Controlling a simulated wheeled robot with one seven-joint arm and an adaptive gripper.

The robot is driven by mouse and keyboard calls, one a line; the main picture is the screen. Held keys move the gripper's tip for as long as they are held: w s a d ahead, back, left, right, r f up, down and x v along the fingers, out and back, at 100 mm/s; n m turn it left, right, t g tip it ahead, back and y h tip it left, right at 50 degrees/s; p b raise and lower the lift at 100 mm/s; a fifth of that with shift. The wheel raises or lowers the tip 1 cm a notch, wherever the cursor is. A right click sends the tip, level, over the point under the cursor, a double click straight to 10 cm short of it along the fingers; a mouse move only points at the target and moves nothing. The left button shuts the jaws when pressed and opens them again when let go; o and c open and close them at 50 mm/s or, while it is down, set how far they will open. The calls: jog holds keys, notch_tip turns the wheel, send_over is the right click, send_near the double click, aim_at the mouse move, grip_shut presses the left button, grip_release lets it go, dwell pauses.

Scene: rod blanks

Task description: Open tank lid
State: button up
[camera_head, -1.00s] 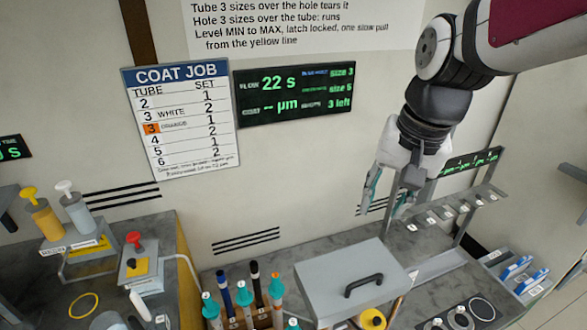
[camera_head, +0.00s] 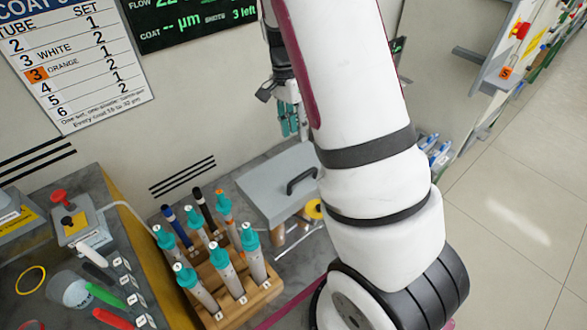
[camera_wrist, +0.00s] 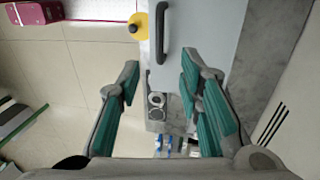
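The tank lid (camera_head: 262,186) is a flat grey plate with a black bar handle (camera_head: 301,180), lying flat in the head view. My arm covers its right side. In the wrist view the lid (camera_wrist: 205,30) is pale grey at the top, with its handle (camera_wrist: 161,42) ahead of my fingertips. My gripper (camera_wrist: 160,78) is open and empty, its teal-padded fingers spread either side of the handle's line. In the head view my gripper (camera_head: 290,122) shows partly behind my arm, beyond the lid's far edge. It appears apart from the handle.
A wooden rack (camera_head: 240,305) with several teal-capped tubes stands left of the lid. A yellow round part (camera_head: 313,209) sits by the lid's near side. The wall with the coat job board (camera_head: 70,60) is close behind. Open floor (camera_head: 510,220) lies on the right.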

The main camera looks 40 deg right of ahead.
jog(key=s+f, duration=0.1)
jog(key=f, duration=0.8)
jog(key=s+f, duration=0.1)
jog(key=f, duration=0.3)
jog(key=shift+s+f+p, duration=0.25)
jog(key=shift+s+p, duration=0.1)
grip_shut()
